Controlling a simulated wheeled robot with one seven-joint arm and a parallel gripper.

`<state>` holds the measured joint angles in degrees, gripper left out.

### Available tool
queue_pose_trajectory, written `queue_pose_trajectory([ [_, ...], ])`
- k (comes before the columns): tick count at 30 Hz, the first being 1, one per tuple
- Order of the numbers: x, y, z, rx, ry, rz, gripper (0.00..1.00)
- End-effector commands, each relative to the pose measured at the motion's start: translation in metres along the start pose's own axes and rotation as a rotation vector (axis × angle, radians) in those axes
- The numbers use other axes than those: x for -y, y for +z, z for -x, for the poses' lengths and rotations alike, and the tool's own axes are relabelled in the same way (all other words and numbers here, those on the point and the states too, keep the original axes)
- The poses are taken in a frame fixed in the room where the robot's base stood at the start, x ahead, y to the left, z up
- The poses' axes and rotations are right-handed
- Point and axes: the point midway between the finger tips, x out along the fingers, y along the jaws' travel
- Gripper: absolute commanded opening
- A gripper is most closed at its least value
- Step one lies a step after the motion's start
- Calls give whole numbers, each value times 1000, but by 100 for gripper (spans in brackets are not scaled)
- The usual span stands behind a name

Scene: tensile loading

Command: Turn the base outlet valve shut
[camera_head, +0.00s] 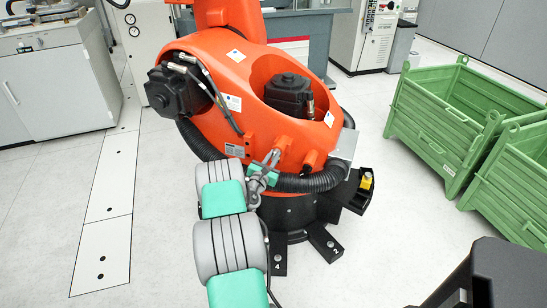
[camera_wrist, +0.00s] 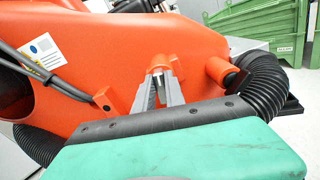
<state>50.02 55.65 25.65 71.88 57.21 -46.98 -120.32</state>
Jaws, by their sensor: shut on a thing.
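The large orange robot base (camera_head: 255,75) stands on a black foot. In the wrist view its orange side (camera_wrist: 130,45) fills the upper part. A small orange fitting with a metal pin, which looks like the outlet valve (camera_wrist: 157,70), sticks out there. My gripper (camera_wrist: 161,80) has its two grey fingers closed around the pin, tips at the fitting. In the head view my gripper (camera_head: 272,158) reaches the lower front of the base. The fingers hide part of the valve, and I cannot tell how far it is turned.
A black corrugated hose (camera_head: 315,182) runs close by on the right and also shows in the wrist view (camera_wrist: 264,88). Grey cables (camera_wrist: 42,70) lie to the left. Green crates (camera_head: 440,120) stand at the right. The pale floor at left (camera_head: 50,220) is clear.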

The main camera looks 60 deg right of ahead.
Motion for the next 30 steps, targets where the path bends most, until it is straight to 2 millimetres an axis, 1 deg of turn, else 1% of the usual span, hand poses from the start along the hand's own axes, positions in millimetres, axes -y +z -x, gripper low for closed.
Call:
queue_pose_trajectory([
  [8,0,0,0,0,0,-10,0],
  [14,1,-2,0,1,0,-71,0],
  [20,3,-3,0,0,-1,-199,0],
  [30,6,-5,0,1,-1,-512,0],
])
